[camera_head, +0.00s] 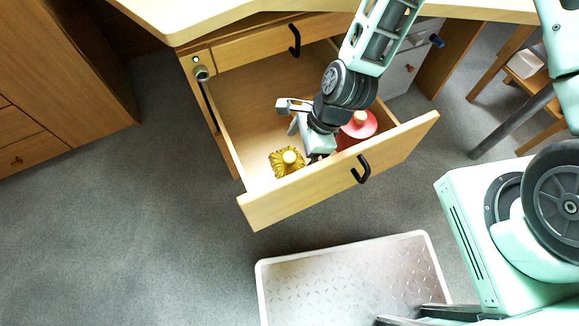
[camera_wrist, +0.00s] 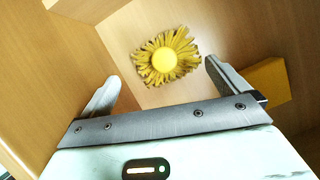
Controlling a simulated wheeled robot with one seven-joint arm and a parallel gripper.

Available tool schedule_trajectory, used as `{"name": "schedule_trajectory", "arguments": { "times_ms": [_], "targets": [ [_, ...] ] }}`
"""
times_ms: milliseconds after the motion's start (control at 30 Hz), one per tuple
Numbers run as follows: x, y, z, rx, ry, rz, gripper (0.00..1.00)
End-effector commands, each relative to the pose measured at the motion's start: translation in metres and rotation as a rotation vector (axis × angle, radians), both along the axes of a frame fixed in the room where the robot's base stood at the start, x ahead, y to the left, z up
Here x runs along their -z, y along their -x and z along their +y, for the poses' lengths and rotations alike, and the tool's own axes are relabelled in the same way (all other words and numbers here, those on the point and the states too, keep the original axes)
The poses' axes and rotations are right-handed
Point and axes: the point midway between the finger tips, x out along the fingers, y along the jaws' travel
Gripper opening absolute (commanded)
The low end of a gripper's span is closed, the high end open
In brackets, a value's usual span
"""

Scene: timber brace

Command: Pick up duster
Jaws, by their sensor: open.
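The duster, yellow with a fringed rim and a round pale-yellow handle top, lies in the open drawer (camera_head: 255,95) near its front-left corner. The duster (camera_head: 288,161) is just left of my gripper (camera_head: 313,157) in the head view. In the wrist view the duster (camera_wrist: 166,61) shows whole, beyond and between the two fingertips of my gripper (camera_wrist: 158,85), nearer the right one. My gripper is open and empty, inside or just above the drawer, and does not appear to touch the duster. The fingertips are partly hidden by the wrist in the head view.
A red round object with a tan knob (camera_head: 360,126) lies in the drawer, right of my gripper. The drawer front (camera_head: 335,175) with a black handle stands close by. A yellow-orange block (camera_wrist: 266,80) shows beside the right finger. A wooden stool stands at right.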

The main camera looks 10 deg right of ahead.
Motion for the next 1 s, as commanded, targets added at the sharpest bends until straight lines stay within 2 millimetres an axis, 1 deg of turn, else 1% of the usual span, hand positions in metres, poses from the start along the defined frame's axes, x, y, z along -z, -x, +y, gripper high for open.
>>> {"name": "schedule_trajectory", "arguments": {
  "times_ms": [100,333,500,600,700,867,900,1000],
  "targets": [
    [0.013,0.001,0.005,0.0,0.0,0.001,1.0],
    [0.03,-0.001,0.013,-0.001,0.0,0.0,1.0],
    [0.054,-0.003,0.024,-0.004,0.0,0.0,1.0],
    [0.064,-0.003,0.029,-0.002,0.0,0.0,1.0],
    [0.067,-0.003,0.03,-0.001,0.0,0.001,1.0],
    [0.066,-0.003,0.03,-0.001,0.0,0.0,1.0],
    [0.066,-0.003,0.03,-0.001,0.0,0.0,0.89],
    [0.066,-0.003,0.03,-0.002,0.0,0.0,0.64]
  ]
}}
